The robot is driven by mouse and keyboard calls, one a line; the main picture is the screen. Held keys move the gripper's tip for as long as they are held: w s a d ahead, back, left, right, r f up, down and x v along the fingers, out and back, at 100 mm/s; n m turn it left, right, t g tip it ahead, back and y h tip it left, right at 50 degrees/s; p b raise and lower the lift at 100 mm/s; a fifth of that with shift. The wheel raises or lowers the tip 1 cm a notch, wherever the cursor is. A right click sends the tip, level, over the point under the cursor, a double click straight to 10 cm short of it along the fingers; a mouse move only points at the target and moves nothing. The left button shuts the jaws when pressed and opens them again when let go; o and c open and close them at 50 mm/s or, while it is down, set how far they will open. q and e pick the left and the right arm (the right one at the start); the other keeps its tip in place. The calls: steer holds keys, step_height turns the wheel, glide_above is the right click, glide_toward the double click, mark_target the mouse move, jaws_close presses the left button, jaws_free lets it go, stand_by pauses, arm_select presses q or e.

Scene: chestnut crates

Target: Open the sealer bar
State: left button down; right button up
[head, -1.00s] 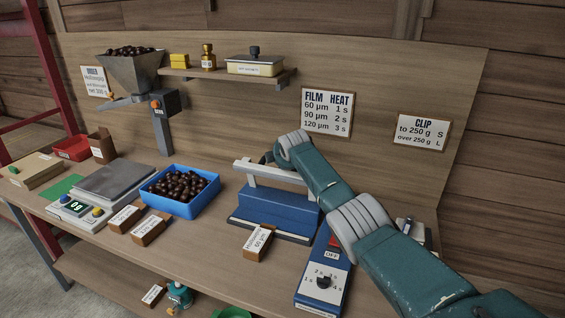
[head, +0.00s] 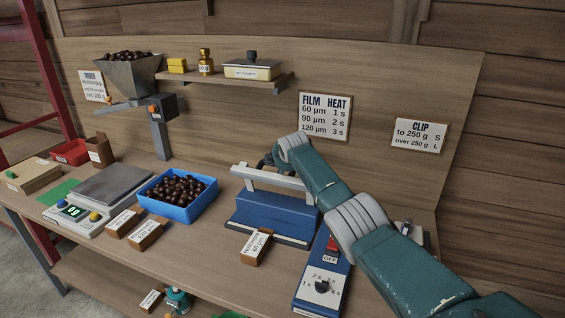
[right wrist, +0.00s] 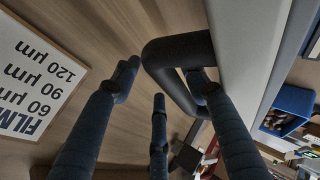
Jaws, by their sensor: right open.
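The sealer (head: 272,212) is a blue box on the bench with a pale bar (head: 270,180) above it. The bar's left end stands higher above the body in the head view. A dark loop handle (right wrist: 172,52) is fixed to the bar in the right wrist view. My right gripper (right wrist: 160,85) is open at the handle. One finger overlaps the loop; the other two are on its left, apart from it. I cannot tell whether any finger touches it. In the head view, my right arm hides most of the hand. My left gripper is out of view.
A control box (head: 321,284) with a dial and red switch stands right of the sealer. A labelled block (head: 254,247) lies in front. A blue crate (head: 186,210) of chestnuts and a scale (head: 100,190) stand left. A shelf (head: 222,80) hangs behind.

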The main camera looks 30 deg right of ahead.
steer(key=shift+s+a+f, duration=0.15)
step_height(320, 180, up, 8)
glide_above(287, 178)
steer(key=shift+f, duration=0.15)
stand_by(0.4)
steer(key=shift+f, duration=0.1)
stand_by(0.4)
